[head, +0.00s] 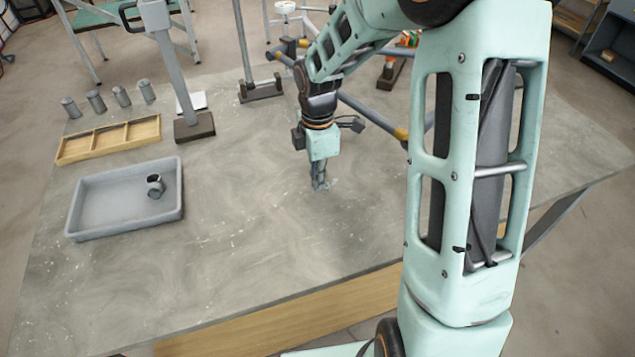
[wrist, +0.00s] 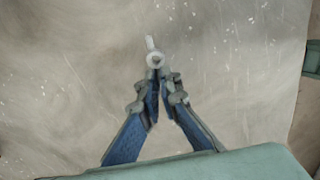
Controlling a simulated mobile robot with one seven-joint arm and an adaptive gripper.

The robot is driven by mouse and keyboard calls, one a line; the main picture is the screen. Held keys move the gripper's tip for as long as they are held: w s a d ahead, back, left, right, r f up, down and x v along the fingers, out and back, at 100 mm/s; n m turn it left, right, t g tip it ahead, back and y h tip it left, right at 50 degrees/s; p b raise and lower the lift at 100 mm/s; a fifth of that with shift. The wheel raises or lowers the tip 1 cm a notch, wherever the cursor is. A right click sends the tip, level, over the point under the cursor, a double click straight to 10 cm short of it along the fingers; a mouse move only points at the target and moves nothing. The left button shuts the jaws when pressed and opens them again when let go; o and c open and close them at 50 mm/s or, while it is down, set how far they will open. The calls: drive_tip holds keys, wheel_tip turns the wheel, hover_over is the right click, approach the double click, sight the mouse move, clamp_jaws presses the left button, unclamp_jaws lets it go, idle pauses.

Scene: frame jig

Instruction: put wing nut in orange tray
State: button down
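A small pale wing nut (wrist: 154,58) shows at the tips of my gripper in the wrist view, with one wing pointing up the picture and its lower part at the fingertips. My gripper (wrist: 163,78) has its two fingers drawn close together and appears shut on the wing nut's lower part; the fine contact is blurred. In the head view my gripper (head: 321,186) points down low at the middle of the grey table, and the nut is too small to make out clearly. I cannot make out a clearly orange tray.
On the table (head: 250,230), a grey tray (head: 125,228) holds a dark ring-like part (head: 155,186). Behind it are a yellowish wooden compartment tray (head: 110,141) and several grey cylinders (head: 121,96). Upright posts (head: 180,80) stand at the back. The table's front middle is clear.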

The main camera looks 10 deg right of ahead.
drive_tip(key=shift+f, duration=0.65)
drive_tip(key=shift+f, duration=0.15)
drive_tip(key=c, duration=2.2)
unclamp_jaws()
drive_tip(key=shift+o, duration=0.2)
